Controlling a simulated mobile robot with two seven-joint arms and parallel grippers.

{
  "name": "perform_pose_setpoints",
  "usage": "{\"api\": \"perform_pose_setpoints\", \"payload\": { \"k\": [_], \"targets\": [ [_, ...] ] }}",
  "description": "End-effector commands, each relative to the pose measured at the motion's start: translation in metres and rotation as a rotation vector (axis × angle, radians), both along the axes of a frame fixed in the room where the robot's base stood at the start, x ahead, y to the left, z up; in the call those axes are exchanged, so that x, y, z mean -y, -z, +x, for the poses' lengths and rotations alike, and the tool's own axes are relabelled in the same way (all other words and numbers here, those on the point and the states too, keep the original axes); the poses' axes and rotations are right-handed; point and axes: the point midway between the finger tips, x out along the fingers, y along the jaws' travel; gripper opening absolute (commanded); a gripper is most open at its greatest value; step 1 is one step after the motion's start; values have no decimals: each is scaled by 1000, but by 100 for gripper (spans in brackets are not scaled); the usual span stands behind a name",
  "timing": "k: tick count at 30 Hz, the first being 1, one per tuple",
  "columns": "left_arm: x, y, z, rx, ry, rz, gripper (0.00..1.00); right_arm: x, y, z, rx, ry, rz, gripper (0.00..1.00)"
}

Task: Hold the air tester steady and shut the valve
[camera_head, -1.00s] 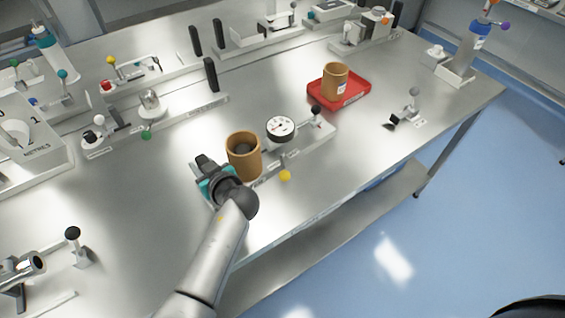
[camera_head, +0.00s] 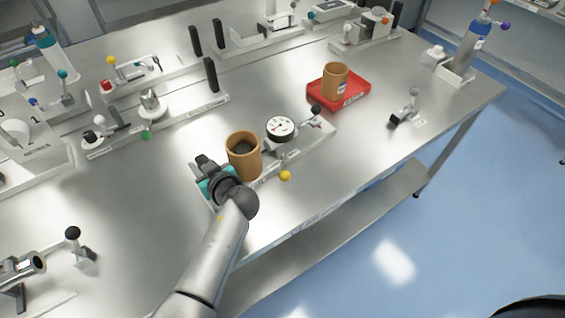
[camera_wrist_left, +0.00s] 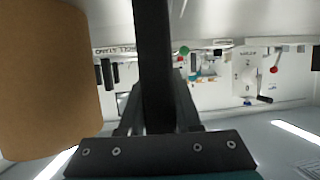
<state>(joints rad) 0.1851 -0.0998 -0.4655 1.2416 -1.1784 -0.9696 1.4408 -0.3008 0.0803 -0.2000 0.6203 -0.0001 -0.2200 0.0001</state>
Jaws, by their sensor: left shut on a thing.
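The air tester is a long pale base (camera_head: 300,150) near the front edge of the bench. It carries a brown cardboard core (camera_head: 238,165), a round white-faced gauge (camera_head: 280,127), a lever with a yellow knob (camera_head: 285,175) on its front side and a black-knobbed lever (camera_head: 316,110) at its far right end. I cannot tell the valve's position. My left gripper (camera_head: 205,168) is at the tester's left end, beside the core, shut on a black upright handle (camera_wrist_left: 152,60). The core also shows close at the left of the left wrist view (camera_wrist_left: 45,80). My right gripper is not in view.
A red tray (camera_head: 352,98) with another brown core (camera_head: 335,80) stands behind the tester's right end. A small grey-knobbed lever (camera_head: 413,93) is to its right. Other fixtures line the back and left.

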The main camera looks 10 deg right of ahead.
Motion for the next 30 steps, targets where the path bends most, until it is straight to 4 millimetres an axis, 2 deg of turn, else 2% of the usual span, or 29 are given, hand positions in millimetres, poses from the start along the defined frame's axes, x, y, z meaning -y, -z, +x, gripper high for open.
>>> {"api": "perform_pose_setpoints", "payload": {
  "k": [8, 30],
  "targets": [
    [2, -7, 4, 19, 0, -11, 0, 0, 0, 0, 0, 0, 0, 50],
    [1, 5, 1, 4, 1, -4, 0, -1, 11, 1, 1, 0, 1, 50]
  ]
}}
